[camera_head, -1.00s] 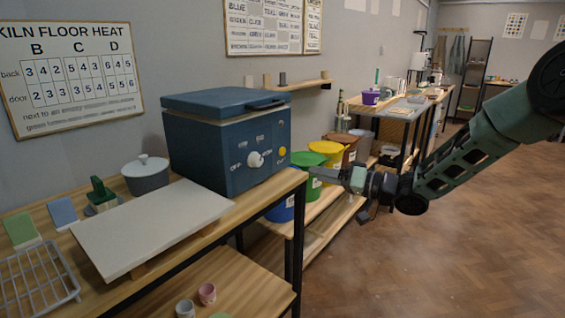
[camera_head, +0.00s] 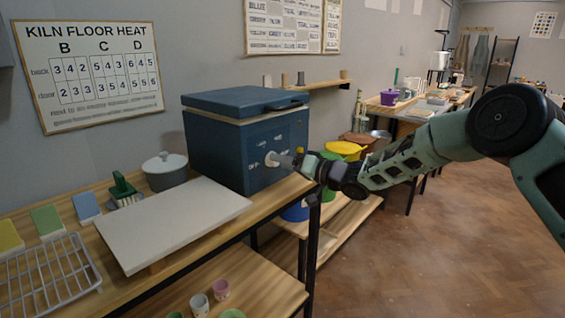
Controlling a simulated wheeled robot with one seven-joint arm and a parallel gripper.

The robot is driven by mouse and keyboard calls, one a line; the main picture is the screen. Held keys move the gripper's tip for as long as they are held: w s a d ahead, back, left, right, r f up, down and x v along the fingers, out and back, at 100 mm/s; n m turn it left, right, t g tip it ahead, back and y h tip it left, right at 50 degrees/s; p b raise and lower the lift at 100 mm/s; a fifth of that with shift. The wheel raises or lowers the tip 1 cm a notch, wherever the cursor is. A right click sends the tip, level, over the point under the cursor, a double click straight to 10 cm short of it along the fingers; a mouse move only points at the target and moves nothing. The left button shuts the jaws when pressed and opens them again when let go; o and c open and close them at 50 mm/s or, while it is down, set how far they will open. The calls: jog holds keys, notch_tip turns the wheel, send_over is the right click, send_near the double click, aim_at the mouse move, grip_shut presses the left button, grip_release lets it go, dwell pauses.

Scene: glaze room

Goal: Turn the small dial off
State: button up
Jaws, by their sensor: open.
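The blue kiln box (camera_head: 222,150) stands on the wooden bench, its lid shut. A white dial (camera_head: 270,159) sticks out of its front face, with small white labels around it, too blurred to read. A small yellow round part (camera_head: 300,150) shows to its right, partly hidden by my gripper. My gripper (camera_head: 281,160) is at the front face, its fingertips at the white dial. The fingers are open; I cannot tell whether they touch the dial. The dial's pointer direction is hidden.
A pale board (camera_head: 175,222) lies on the bench in front of the kiln. A yellow-lidded bucket (camera_head: 344,150) stands behind my gripper. The floor at right is clear.

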jog(key=shift+w+a, duration=0.2)
jog(key=shift+a, duration=0.2)
jog(key=shift+c, duration=0.3)
jog(key=c, duration=0.9)
